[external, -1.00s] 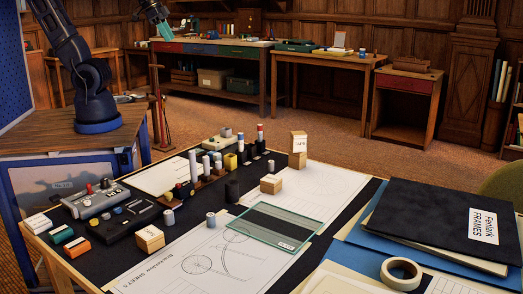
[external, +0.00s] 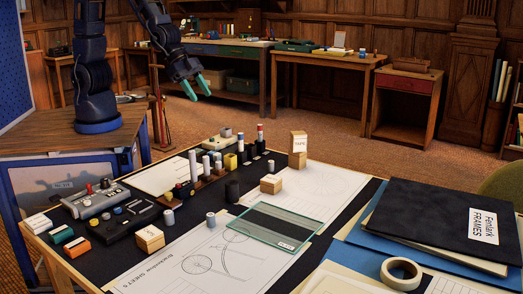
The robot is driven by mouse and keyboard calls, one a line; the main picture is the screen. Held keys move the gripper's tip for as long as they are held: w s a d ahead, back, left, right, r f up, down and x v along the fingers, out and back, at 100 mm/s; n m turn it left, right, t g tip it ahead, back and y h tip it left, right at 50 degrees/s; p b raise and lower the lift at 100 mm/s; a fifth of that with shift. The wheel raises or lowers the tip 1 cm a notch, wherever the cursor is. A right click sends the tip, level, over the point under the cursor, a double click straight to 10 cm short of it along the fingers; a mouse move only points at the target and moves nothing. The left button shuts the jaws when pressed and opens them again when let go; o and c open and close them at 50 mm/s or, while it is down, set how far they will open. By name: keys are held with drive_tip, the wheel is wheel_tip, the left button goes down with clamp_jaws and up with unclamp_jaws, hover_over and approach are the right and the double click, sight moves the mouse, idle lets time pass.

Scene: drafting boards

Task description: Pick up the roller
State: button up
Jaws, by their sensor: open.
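No object here is clearly labelled as the roller, and I cannot tell which one it is. Several small cylinders stand on the drafting board (external: 345,215): a grey one (external: 211,219) on the paper near the glass plate, another grey one (external: 168,217) beside the black device, and a dark one (external: 232,190) nearer the middle. My gripper (external: 198,92) has two teal fingers, spread apart with nothing between them. It hangs in the air beyond the board's far edge, well above and apart from these cylinders, pointing down and slightly right.
A teal-edged glass plate (external: 272,226) lies on the drawing. A wooden rack (external: 190,187) of upright cylinders, small wooden blocks (external: 271,184) and a grey control box (external: 95,200) crowd the board's left and middle. Dark folders (external: 430,215) and a tape roll (external: 401,273) lie at right.

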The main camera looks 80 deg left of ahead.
drive_tip(key=s+d+f+m+h, duration=0.2)
drive_tip(key=s+d+f, duration=0.2)
drive_tip(key=d+f, duration=0.55)
drive_tip(key=m+g+h, duration=0.2)
drive_tip(key=m, duration=0.1)
approach(168, 212)
drive_tip(key=shift+x, duration=5.2)
drive_tip(key=shift+a, duration=0.1)
clamp_jaws()
